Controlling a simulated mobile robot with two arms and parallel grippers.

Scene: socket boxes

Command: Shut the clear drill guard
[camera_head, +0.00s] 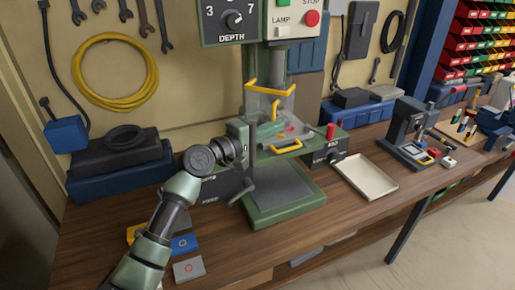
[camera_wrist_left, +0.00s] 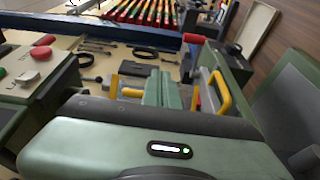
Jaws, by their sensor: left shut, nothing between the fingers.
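The clear drill guard (camera_head: 284,104) is on the green drill press, below its control panel. It is a see-through panel with a yellow bar along the top. A yellow handle (camera_head: 286,149) sits lower down at the front; a yellow handle also shows in the left wrist view (camera_wrist_left: 219,93). How far the guard is swung is hard to tell. My left gripper (camera_head: 268,131) is at the guard's left side, partly overlapping the clear panel. Its green fingers (camera_wrist_left: 163,92) are together and empty, left of the handle in the left wrist view. My right gripper is out of view.
The press base (camera_head: 285,193) stands on the wooden bench below the guard. An empty cream tray (camera_head: 365,177) lies to the right. A box with a red knob (camera_head: 331,132) is beside the press.

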